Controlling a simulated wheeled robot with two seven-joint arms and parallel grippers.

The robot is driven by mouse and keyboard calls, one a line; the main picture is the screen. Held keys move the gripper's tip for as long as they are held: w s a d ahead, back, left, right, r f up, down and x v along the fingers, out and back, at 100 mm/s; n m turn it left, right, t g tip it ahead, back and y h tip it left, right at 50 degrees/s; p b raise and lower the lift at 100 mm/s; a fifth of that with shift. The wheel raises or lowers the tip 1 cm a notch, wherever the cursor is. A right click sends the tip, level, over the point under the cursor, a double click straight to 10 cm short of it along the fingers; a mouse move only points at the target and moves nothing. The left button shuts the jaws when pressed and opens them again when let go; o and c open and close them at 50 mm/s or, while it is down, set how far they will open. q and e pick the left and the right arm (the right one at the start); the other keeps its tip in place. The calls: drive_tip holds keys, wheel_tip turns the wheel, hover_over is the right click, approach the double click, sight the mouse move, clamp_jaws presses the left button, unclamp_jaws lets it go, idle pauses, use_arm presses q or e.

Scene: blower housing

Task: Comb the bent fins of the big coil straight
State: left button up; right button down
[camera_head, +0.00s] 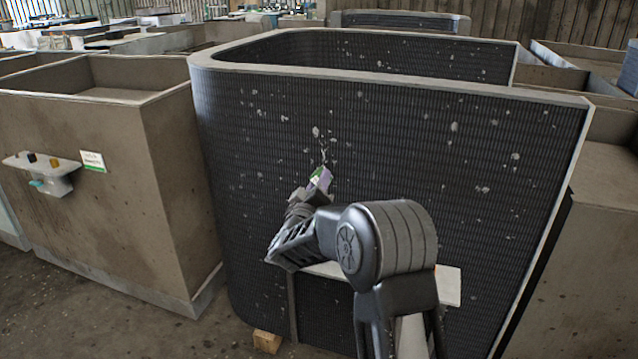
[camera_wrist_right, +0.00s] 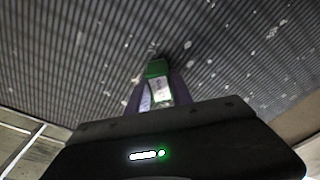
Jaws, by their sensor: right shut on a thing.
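The big coil (camera_head: 430,150) is a tall dark finned block with rounded left corner and a pale top rim. Small pale marks dot its front face; a cluster with a thin pale crack-like line (camera_head: 323,155) lies just above my right gripper. My right gripper (camera_head: 319,182) is at the middle of that face, shut on a small green comb with a pale label (camera_wrist_right: 157,70). In the right wrist view the comb's far end is close to the fins (camera_wrist_right: 110,45), beside a dark spot; I cannot tell if it touches. My left gripper is not in view.
A brown open-topped bin (camera_head: 90,130) stands close at the left, with a small pale shelf (camera_head: 45,165) on its front. Another brown box (camera_head: 595,230) stands at the right. A wooden block (camera_head: 266,341) lies under the coil. Bare floor shows at lower left.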

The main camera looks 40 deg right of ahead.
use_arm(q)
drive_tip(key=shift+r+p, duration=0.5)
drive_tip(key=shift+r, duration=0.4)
use_arm(e)
drive_tip(key=shift+r, duration=0.95)
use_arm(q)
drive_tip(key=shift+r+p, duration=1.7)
use_arm(e)
drive_tip(key=shift+r, duration=1.8)
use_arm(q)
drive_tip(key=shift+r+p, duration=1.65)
use_arm(e)
drive_tip(key=shift+r, duration=1.75)
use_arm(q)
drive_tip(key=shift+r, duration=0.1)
use_arm(e)
drive_tip(key=shift+d, duration=0.1)
